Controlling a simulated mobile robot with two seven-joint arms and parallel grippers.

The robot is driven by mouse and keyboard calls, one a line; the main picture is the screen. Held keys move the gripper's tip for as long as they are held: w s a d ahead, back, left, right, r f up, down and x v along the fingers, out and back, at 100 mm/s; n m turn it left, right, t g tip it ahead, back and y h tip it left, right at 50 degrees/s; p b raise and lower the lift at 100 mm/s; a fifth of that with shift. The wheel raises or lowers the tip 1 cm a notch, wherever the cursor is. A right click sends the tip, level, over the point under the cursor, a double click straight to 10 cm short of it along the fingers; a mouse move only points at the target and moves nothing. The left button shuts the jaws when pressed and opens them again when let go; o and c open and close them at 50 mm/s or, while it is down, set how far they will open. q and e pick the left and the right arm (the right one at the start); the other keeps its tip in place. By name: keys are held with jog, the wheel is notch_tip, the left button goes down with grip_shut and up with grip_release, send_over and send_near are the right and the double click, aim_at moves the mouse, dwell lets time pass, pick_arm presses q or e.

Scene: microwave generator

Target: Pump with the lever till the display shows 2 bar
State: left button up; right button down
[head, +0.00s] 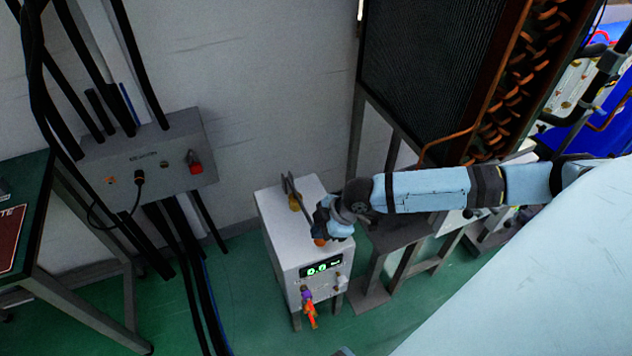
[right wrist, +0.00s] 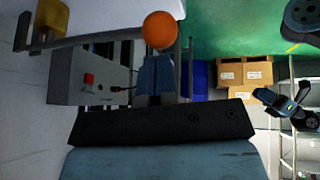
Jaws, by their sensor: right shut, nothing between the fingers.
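A white pump box (head: 290,228) stands on the green floor by the wall. Its lever (head: 294,195) is a grey bar on a yellow pivot (head: 295,202), with an orange ball knob (head: 319,242) at the end. In the right wrist view the lever (right wrist: 95,37) runs across the top to the orange knob (right wrist: 160,30). My right gripper (head: 322,230) is at the knob end, shut and empty; its fingers (right wrist: 155,72) show just below the knob. I cannot tell whether they touch it. The display (head: 322,267) on the front glows green; its digits are too small to read surely.
An orange and purple valve handle (head: 309,306) sticks out below the display. A grey wall box (head: 155,160) with cables and a red switch is at the left. A dark table (head: 30,215) is at the far left. A dark metal frame (head: 385,245) stands right of the pump box.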

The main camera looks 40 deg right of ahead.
jog(key=shift+s+f, duration=0.15)
jog(key=shift+f, duration=0.2)
jog(key=shift+s+f, duration=0.15)
jog(key=shift+f, duration=0.15)
dwell(0.6)
dwell(0.6)
